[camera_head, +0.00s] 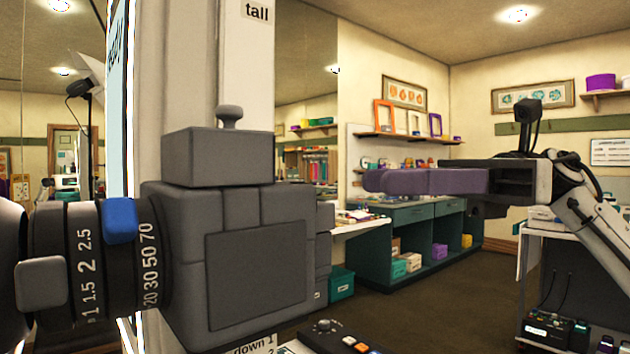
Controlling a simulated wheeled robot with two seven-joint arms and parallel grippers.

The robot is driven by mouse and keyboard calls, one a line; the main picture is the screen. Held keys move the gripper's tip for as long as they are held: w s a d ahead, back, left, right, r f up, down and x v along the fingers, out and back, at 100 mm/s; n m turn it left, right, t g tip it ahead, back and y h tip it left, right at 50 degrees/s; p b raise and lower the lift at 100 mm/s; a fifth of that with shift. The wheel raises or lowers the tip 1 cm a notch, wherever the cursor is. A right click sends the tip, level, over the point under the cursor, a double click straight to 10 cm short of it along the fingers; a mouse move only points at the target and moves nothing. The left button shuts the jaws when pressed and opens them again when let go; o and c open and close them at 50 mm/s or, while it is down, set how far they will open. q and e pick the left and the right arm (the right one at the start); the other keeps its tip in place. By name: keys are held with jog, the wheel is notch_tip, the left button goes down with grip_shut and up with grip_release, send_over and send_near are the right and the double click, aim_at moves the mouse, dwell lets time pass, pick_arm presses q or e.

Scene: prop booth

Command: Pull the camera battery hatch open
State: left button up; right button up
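A large dark grey camera (180,210) stands close on the left, with a knob on top and a numbered lens with a blue tab pointing left. A big square panel (258,268) on its near side looks like the battery hatch; it lies about flush with the body. I see no clear gap around it. My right gripper (376,181) comes in from the right, its purple-grey fingers pointing left towards the camera. It appears apart from the camera and seen side-on, so its opening is unclear. Nothing visible is held. My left gripper is not in view.
A pale post with a "tail" label (257,10) rises behind the camera. A control panel with a knob and buttons (345,338) lies below. A teal cabinet (415,240) and shelves stand at the back. A white-topped cart (575,255) is at right. Open floor lies between.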

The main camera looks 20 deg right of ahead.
jog(key=a, duration=0.9)
jog(key=shift+w, duration=0.15)
grip_shut()
